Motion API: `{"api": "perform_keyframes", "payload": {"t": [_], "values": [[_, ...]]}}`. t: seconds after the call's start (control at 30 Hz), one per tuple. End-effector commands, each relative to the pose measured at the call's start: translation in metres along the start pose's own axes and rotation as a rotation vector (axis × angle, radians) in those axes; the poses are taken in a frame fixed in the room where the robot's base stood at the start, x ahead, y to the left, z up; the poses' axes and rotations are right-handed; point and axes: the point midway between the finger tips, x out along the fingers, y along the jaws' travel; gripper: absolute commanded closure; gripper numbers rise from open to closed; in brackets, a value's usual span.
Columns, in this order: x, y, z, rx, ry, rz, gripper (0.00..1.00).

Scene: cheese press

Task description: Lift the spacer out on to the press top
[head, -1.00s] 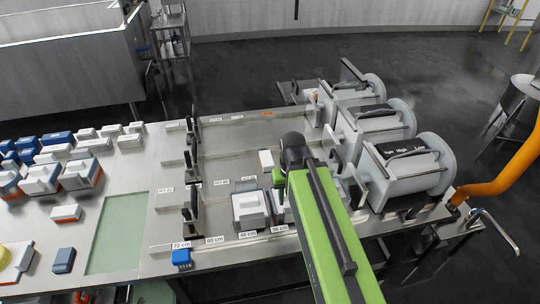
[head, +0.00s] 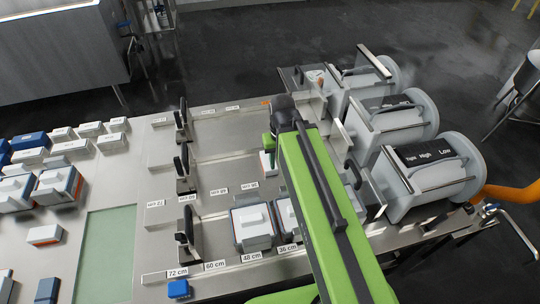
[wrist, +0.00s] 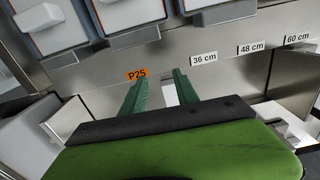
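A small white block with an orange edge (head: 267,162), which may be the spacer, stands in the middle lane and is partly hidden by my arm in the head view. In the wrist view, my gripper (wrist: 160,92) has its two green fingers apart. A pale piece (wrist: 169,92) shows between and beyond them; I cannot tell whether it is that block or whether anything touches it. My gripper's fingertips are hidden behind my arm in the head view. The press top (head: 220,174) is a steel surface with low lane walls.
White moulds with handles (head: 252,226) stand in the front lane, also at the top of the wrist view (wrist: 125,12). An orange P25 label (wrist: 137,74) is on a lane wall. Grey press cylinders (head: 425,172) stand on the right, black-handled plates (head: 186,240) on the left.

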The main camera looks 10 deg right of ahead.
Motion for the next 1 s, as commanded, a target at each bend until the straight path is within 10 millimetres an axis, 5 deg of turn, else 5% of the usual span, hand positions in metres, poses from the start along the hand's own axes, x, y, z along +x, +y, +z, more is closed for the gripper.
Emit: {"api": "perform_keyframes", "payload": {"t": [0.17,0.23,0.43,0.6,0.83,1.0], "values": [[0.0,0.0,0.0,0.0,0.0,0.0,0.62],[-0.002,0.0,-0.005,0.0,0.0,0.0,0.53],[-0.021,-0.009,-0.081,-0.008,0.0,0.0,0.27],[-0.028,-0.01,-0.123,-0.005,0.0,0.0,0.25],[-0.021,-0.009,-0.124,-0.003,0.0,0.0,0.25],[0.007,-0.008,-0.124,-0.002,0.0,0.0,0.25]]}}
